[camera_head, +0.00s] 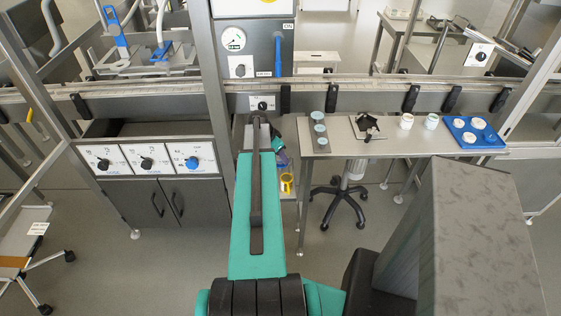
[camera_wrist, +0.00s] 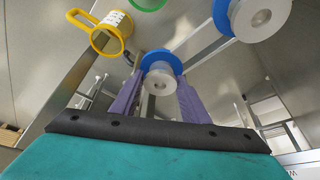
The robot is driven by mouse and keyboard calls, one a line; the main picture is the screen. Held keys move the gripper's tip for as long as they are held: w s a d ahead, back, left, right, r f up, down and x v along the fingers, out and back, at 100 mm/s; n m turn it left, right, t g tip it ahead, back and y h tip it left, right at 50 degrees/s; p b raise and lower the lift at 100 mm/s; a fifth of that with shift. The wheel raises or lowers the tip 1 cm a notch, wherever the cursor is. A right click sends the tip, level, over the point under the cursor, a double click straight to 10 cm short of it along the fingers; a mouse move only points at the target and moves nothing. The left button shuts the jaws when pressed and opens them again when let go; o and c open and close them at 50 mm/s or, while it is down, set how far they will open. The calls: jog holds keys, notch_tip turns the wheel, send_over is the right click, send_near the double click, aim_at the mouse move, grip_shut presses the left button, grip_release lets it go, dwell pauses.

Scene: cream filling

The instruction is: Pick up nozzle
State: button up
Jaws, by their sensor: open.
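In the wrist view, a round part with a blue rim and a pale grey centre (camera_wrist: 160,76), which looks like a nozzle, sits between the tips of my gripper (camera_wrist: 158,88). The gripper's purple fingers stand apart on either side of it; whether they touch it I cannot tell. A second, similar blue-rimmed part (camera_wrist: 258,16) is at the upper right, partly cut off. In the head view my teal arm hides most of this spot, and a bit of purple shows beside its far end.
A yellow ring-handled piece (camera_wrist: 100,30) and a green ring (camera_wrist: 148,3) are close by in the wrist view. In the head view, a steel table (camera_head: 380,152) to the right holds a blue tray (camera_head: 493,141) and white cups (camera_head: 406,121). A stool (camera_head: 340,200) stands below it.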

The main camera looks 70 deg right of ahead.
jog(key=c, duration=0.8)
jog(key=shift+o, duration=0.2)
jog(key=shift+r, duration=0.1)
notch_tip(320, 180, up, 10)
jog(key=b, duration=0.2)
dwell(1.0)
